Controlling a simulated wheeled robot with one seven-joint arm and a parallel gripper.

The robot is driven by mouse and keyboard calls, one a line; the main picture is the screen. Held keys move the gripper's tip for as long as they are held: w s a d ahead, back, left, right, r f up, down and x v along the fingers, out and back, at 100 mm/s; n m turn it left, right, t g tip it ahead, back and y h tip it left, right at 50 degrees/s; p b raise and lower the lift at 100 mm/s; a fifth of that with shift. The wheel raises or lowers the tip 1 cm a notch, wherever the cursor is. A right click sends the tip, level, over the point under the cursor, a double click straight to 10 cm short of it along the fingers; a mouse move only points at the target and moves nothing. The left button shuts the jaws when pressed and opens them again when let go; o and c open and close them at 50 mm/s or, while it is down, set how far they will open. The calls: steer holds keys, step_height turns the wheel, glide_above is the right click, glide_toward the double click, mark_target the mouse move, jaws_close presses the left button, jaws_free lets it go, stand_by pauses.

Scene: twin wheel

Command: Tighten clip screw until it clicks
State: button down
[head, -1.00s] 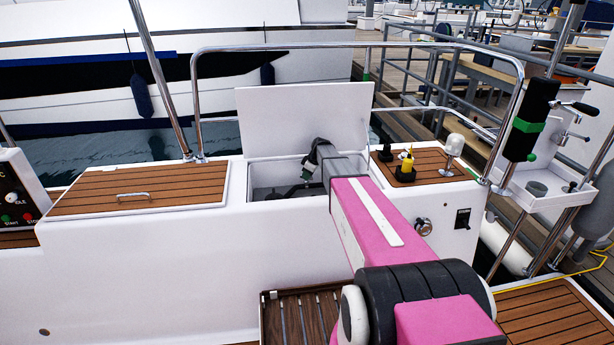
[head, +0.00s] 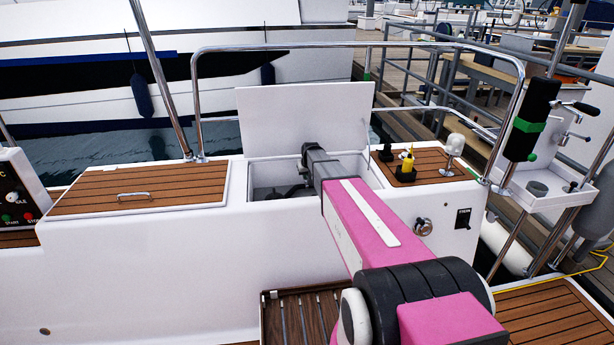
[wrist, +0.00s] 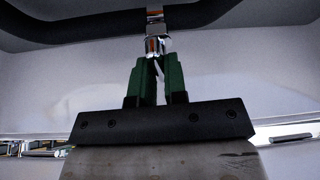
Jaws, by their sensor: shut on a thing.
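In the wrist view my gripper (wrist: 157,65) points up the picture with its green fingers shut on the bright metal clip screw (wrist: 157,43). The screw hangs from a metal clip band (wrist: 154,13) around a black hose (wrist: 85,32). The hose curves across the top of that view. Orange-red spots show on the screw. The fingertips cover its near end. In the head view my arm reaches into an open white locker (head: 262,178), and its grey end link hides the gripper and the clip.
The raised white locker lid (head: 300,118) stands behind my arm. A teak hatch (head: 140,190) lies left of the locker. A yellow-topped item (head: 407,163) stands on the teak panel to the right. A steel rail (head: 350,46) arches over the locker.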

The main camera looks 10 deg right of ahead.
steer(key=m+h, duration=0.1)
steer(key=m, duration=0.2)
steer(key=shift+m+h, duration=0.3)
steer(key=shift+a+m+g+h, duration=0.1)
steer(key=shift+m+g+h, duration=0.4)
steer(key=shift+m, duration=1.3)
steer(key=c, duration=1.2)
jaws_free()
steer(key=shift+o, duration=0.2)
steer(key=v, duration=1)
steer(key=shift+s+a+r, duration=0.2)
steer(key=shift+a+r, duration=0.05)
steer(key=shift+r, duration=0.05)
